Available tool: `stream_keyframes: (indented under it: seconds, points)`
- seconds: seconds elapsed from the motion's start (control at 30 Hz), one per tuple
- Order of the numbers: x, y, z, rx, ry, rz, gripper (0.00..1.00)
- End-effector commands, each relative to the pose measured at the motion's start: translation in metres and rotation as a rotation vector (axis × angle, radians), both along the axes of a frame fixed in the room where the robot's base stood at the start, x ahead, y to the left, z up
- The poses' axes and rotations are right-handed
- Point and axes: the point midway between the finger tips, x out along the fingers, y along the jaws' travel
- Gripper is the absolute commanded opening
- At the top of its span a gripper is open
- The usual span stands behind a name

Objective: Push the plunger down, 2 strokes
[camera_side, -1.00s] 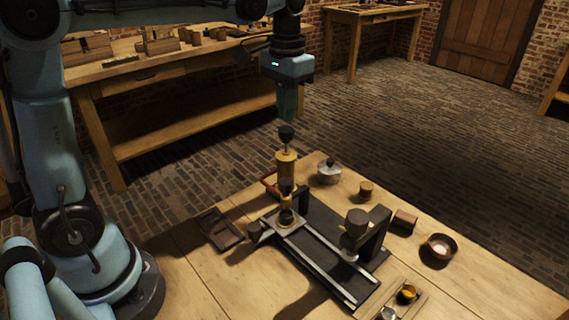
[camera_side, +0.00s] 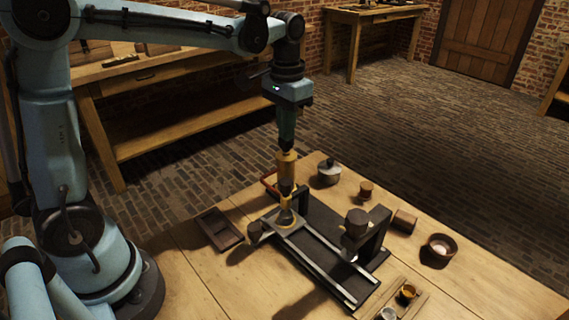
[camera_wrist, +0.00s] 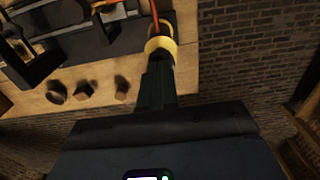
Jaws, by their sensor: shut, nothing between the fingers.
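The plunger's dark knob (camera_side: 286,151) sits low, close above the brass cylinder (camera_side: 287,165) of the pump. The rod between them is hardly visible. My gripper (camera_side: 287,143) is shut and empty, pointing straight down with its tips at the top of the knob, seemingly touching it. In the wrist view my gripper's dark green fingers (camera_wrist: 156,80) reach to the brass cylinder's yellow rim (camera_wrist: 161,46), and the knob is mostly hidden behind them. The pump stands upright at the left end of a dark base with metal rails (camera_side: 325,255).
A dark upright frame (camera_side: 376,236) with a round-topped piece (camera_side: 357,223) stands on the base's right. A lidded pot (camera_side: 328,172), a small cork-like piece (camera_side: 366,190), a block (camera_side: 404,220) and a bowl (camera_side: 438,248) lie behind. A shallow tray (camera_side: 220,229) is at left.

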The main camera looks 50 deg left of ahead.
Motion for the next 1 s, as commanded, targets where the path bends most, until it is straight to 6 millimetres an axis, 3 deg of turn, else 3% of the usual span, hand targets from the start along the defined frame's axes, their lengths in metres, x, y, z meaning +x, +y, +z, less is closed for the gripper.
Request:
stream_keyframes:
  seconds: [0.47,1.0]
  points:
    - [0.000,0.000,0.002,0.000,-0.001,0.000,0.00]
    - [0.000,0.000,0.089,0.000,-0.001,0.000,0.00]
